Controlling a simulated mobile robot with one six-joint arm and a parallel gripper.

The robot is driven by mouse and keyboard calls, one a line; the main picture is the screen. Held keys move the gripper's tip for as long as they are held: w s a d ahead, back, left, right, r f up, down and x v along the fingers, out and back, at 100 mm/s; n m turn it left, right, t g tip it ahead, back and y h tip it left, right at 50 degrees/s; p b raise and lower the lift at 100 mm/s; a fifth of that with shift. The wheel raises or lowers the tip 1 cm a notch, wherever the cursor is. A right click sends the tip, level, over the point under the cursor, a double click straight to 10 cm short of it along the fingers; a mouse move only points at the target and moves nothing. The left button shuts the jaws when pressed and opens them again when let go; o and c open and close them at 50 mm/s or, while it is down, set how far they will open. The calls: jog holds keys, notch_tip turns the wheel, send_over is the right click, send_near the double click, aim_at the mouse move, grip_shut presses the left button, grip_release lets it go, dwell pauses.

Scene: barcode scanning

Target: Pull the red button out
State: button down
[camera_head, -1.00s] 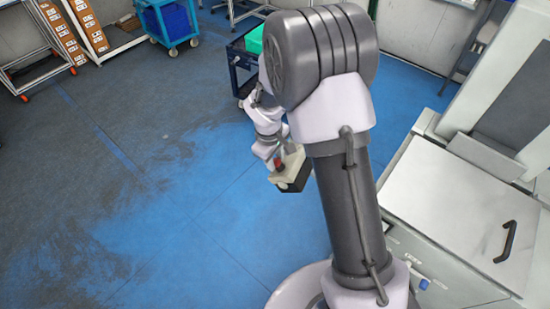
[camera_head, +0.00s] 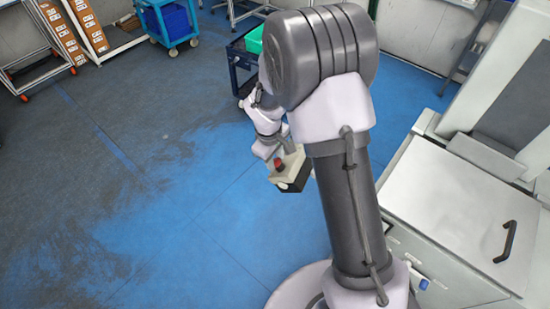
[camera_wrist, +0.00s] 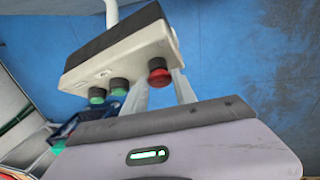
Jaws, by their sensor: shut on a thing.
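The red button (camera_wrist: 159,75) sits on a pale control box with a dark back (camera_wrist: 117,47), at the right end of a row with green and dark buttons in the wrist view. My gripper (camera_wrist: 162,83) reaches up to the box, with one pale finger on each side of the red button. It is shut on the red button, though the contact is partly hidden. In the head view the red button (camera_head: 280,166) shows on the box (camera_head: 290,178), with my gripper (camera_head: 282,157) close against it, partly blocked by my arm.
A pale machine with a black-handled lid (camera_head: 465,205) stands at the right. A dark cart with a green bin (camera_head: 254,41) is behind my arm, and a blue cart (camera_head: 171,22) stands farther back.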

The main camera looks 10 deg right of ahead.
jog(key=shift+w+a+r+p, duration=0.3)
jog(key=shift+r+p, duration=0.05)
jog(key=shift+r, duration=0.25)
jog(key=c, duration=1)
grip_release()
jog(key=shift+f, duration=0.1)
notch_tip(320, 180, up, 17)
jog(key=s+a+p, duration=0.2)
jog(key=p, duration=0.1)
jog(key=shift+a, duration=0.1)
